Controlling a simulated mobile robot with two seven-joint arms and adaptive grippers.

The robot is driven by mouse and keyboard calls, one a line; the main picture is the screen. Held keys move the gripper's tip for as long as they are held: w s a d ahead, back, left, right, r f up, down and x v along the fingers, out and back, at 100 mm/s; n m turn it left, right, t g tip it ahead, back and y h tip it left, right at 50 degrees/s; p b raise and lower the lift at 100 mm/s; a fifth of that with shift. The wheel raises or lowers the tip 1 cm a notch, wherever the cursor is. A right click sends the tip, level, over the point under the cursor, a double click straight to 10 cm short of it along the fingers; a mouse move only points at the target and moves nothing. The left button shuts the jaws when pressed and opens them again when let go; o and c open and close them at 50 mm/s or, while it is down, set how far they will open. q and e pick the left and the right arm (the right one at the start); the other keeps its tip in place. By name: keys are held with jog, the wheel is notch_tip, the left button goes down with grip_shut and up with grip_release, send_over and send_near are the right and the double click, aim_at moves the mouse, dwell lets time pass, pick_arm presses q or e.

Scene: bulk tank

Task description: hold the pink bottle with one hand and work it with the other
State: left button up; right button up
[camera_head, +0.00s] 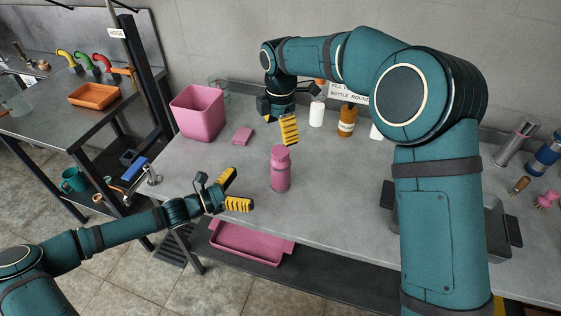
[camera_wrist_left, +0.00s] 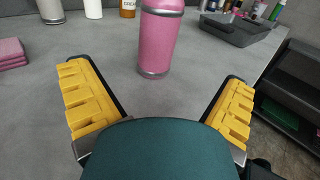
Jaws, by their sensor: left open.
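The pink bottle (camera_head: 280,171) stands upright on the grey table, near its front edge. It also shows in the left wrist view (camera_wrist_left: 159,40), ahead of the fingers, its top cut off. My left gripper (camera_head: 237,190) is open and empty, to the left of the bottle with its yellow fingers pointing toward it. Both fingers (camera_wrist_left: 160,105) are spread wide in the left wrist view, and the bottle is beyond their tips. My right gripper (camera_head: 280,124) hangs behind the bottle, above the table. Its yellow fingers look apart, with nothing visible between them.
A pink bin (camera_head: 198,112) and a folded pink cloth (camera_head: 242,136) are at the back left. A white bottle (camera_head: 317,114) and an amber bottle (camera_head: 347,121) stand at the back. A pink tray (camera_head: 246,243) is below the table. My right arm covers much of the table's right side.

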aim_at(285, 169)
pick_arm(q)
jog(key=shift+w+r, duration=0.15)
jog(key=shift+w, duration=0.05)
jog(key=shift+w+d, duration=0.2)
jog(key=shift+d, duration=0.05)
jog(key=x, duration=1.3)
jog(key=shift+s, duration=0.15)
